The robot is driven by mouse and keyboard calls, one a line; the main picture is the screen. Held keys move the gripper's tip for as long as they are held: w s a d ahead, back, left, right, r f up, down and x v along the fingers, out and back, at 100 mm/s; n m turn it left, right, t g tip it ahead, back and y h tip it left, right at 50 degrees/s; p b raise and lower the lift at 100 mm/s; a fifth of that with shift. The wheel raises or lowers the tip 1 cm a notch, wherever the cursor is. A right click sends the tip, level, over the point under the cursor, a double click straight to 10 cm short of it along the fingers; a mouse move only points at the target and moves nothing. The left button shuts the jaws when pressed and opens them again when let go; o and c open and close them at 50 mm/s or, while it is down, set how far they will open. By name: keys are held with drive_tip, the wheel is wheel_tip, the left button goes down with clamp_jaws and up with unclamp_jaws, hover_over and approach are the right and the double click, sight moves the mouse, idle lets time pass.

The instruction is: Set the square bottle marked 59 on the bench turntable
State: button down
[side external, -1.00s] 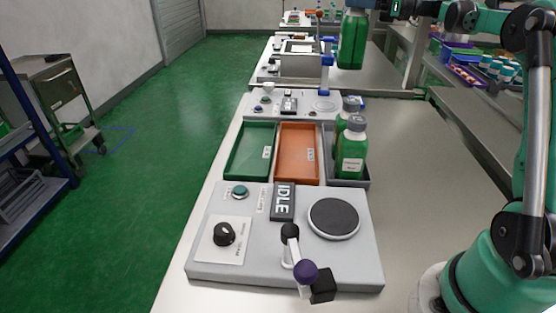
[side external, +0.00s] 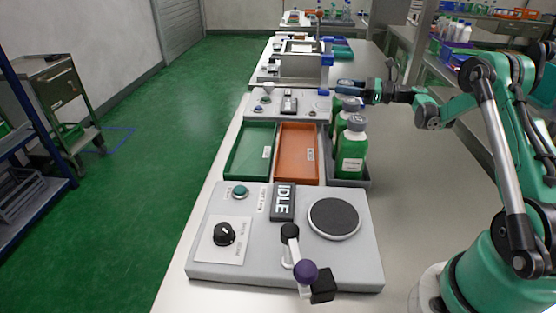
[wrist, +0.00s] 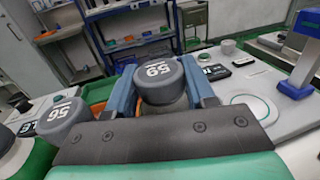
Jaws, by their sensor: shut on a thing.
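My gripper (wrist: 165,92) is shut on the grey-capped bottle marked 59 (wrist: 158,70), with a blue finger on each side of its neck. In the side view my gripper (side external: 352,87) is low at the far end of the grey bottle tray (side external: 364,183); the held bottle's body is mostly hidden there, and I cannot tell whether its base touches the tray. The bench turntable (side external: 334,218), a dark round disc, is empty on the near grey station, right of the IDLE sign.
A bottle marked 56 (wrist: 62,122) stands beside the held one. A nearer green bottle (side external: 351,155) stands in the tray. Orange (side external: 297,152) and green (side external: 250,151) trays lie left. A purple-knobbed lever (side external: 305,271) rises in front of the turntable. Bench space right of the tray is clear.

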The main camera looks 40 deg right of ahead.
drive_tip(key=shift+f, duration=0.4)
drive_tip(key=shift+c, duration=1.5)
unclamp_jaws()
drive_tip(key=shift+s+d, duration=0.1)
drive_tip(key=shift+o, duration=0.4)
drive_tip(key=shift+v, duration=2.7)
